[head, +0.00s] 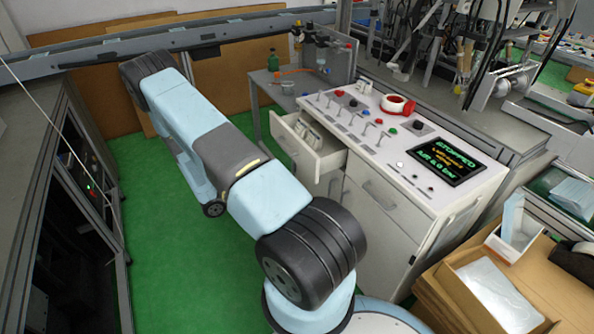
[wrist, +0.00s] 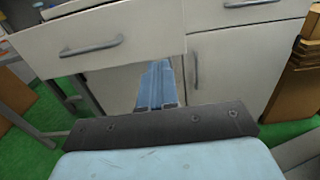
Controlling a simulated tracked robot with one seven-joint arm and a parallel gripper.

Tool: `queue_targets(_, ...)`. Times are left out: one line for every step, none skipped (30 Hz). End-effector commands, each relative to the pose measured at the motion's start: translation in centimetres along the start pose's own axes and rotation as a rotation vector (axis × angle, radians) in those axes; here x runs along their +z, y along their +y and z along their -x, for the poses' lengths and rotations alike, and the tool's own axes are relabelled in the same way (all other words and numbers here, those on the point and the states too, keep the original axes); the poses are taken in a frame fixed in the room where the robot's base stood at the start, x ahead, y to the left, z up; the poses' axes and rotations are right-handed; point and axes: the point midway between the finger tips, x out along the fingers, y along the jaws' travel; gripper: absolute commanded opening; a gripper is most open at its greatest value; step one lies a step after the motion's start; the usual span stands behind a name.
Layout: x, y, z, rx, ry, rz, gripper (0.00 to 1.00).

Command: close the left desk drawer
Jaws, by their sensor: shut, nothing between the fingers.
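The white desk (head: 385,150) has its left drawer (head: 297,150) pulled open, with some pale items inside it. The drawer front and its grey handle also show at the upper left of the wrist view (wrist: 140,33). My gripper (wrist: 158,66) shows in the wrist view with its blue fingers together and empty. Its tips appear just below the lower right part of the drawer front, before the cabinet door. I cannot tell whether they touch anything. In the head view my own arm hides the gripper.
Cabinet doors (head: 385,215) below the desk top are shut. Cardboard boxes (head: 490,290) stand to the right of the desk. A dark rack (head: 70,200) stands at the left. A small side table (head: 265,85) adjoins the desk's far end.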

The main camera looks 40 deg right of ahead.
Motion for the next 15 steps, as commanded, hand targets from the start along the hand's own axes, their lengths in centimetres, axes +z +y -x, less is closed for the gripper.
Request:
queue_targets(-0.1,0.0,-0.4,-0.001,-0.002,0.001,0.00)
queue_targets(-0.1,0.0,-0.6,-0.001,-0.002,0.002,0.00)
queue_targets(-0.1,0.0,-1.0,-0.001,-0.002,0.002,0.00)
queue_targets(0.0,0.0,-1.3,-0.001,-0.002,0.002,0.00)
queue_targets(0.0,0.0,-1.7,-0.002,-0.002,0.002,0.00)
queue_targets(0.0,-0.1,-2.4,-0.003,-0.002,0.002,0.00)
queue_targets(0.0,-0.1,-2.9,-0.003,-0.002,0.002,0.00)
queue_targets(0.0,-0.1,-3.4,-0.003,-0.002,0.002,0.00)
queue_targets(0.0,-0.1,-4.1,-0.004,-0.002,0.002,0.00)
queue_targets(0.0,-0.1,-4.7,-0.004,-0.002,0.001,0.00)
queue_targets(0.0,-0.1,-5.2,-0.004,-0.002,0.001,0.00)
queue_targets(0.0,-0.1,-5.9,-0.005,-0.002,0.001,0.00)
queue_targets(0.0,-0.1,-6.4,-0.004,-0.001,0.000,0.00)
queue_targets(0.0,-0.1,-6.9,-0.004,-0.001,0.000,0.00)
queue_targets(0.0,-0.1,-7.7,-0.005,-0.001,0.001,0.00)
